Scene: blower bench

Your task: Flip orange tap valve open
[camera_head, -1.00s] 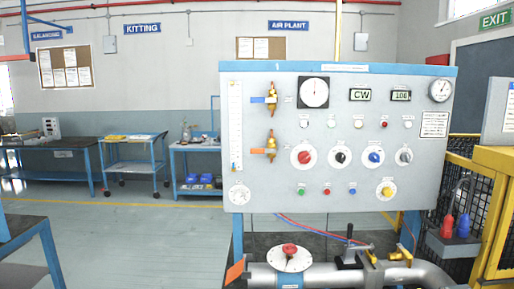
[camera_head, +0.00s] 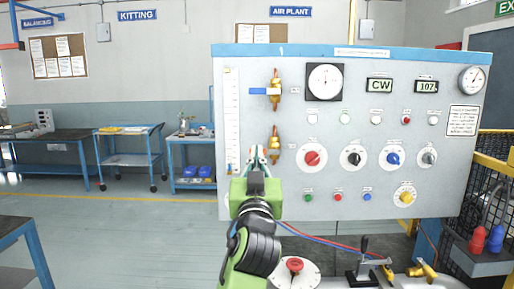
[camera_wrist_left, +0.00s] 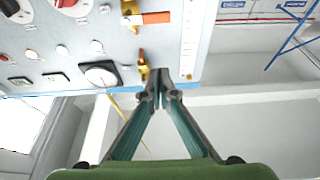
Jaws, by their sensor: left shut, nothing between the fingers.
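The lower brass tap valve (camera_head: 274,146) is on the left part of the grey panel. Its orange handle is hidden behind my left gripper (camera_head: 258,153) in the head view. In the left wrist view, which is upside down, the orange handle (camera_wrist_left: 156,17) lies level, pointing toward the scale strip. My left gripper (camera_wrist_left: 161,76) is shut and empty, its fingertips in front of the panel; I cannot tell whether they touch it. The upper brass valve (camera_head: 275,90) has a level blue handle (camera_head: 257,91). My right gripper is not in view.
A vertical scale strip (camera_head: 232,120) is left of the valves. Red (camera_head: 313,158), black, blue and grey knobs sit to the right.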

